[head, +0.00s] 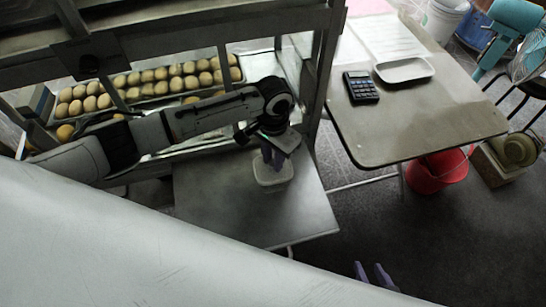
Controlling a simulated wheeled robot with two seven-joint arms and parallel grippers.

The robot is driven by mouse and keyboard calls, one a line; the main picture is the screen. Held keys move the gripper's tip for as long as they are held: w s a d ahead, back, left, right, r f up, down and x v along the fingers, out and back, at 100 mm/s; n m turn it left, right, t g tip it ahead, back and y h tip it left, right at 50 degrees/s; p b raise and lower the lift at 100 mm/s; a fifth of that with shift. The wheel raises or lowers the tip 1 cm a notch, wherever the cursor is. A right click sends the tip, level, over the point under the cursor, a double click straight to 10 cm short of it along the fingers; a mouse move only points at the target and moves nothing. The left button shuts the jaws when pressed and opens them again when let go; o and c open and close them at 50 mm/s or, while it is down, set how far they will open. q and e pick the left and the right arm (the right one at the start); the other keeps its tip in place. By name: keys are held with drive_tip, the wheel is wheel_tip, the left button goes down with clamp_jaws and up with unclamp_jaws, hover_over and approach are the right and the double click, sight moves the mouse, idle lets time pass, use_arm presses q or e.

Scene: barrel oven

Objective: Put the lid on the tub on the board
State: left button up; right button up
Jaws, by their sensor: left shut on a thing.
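A small whitish tub (272,181) stands on the grey board (225,212), near its right side. My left gripper (272,164) points down over it, with its purple fingers shut at the top of the tub. The thing between the fingers appears to be the lid, but it is small and partly hidden by them. I cannot tell whether the lid rests on the rim or is held just above it. My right gripper (374,272) shows only as two purple fingertips at the bottom edge, apart with nothing seen between them.
A rack with trays of round buns (160,80) stands behind my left arm. To the right, a table (430,115) bears a calculator (361,87) and a white tray (404,70). A red bucket (438,170) is under it. The board's front left is clear.

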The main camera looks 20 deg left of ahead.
use_arm(q)
drive_tip(key=shift+p, duration=0.4)
idle(0.3)
drive_tip(key=o, duration=1.6)
drive_tip(key=shift+r+p, duration=0.4)
drive_tip(key=shift+r, duration=3.1)
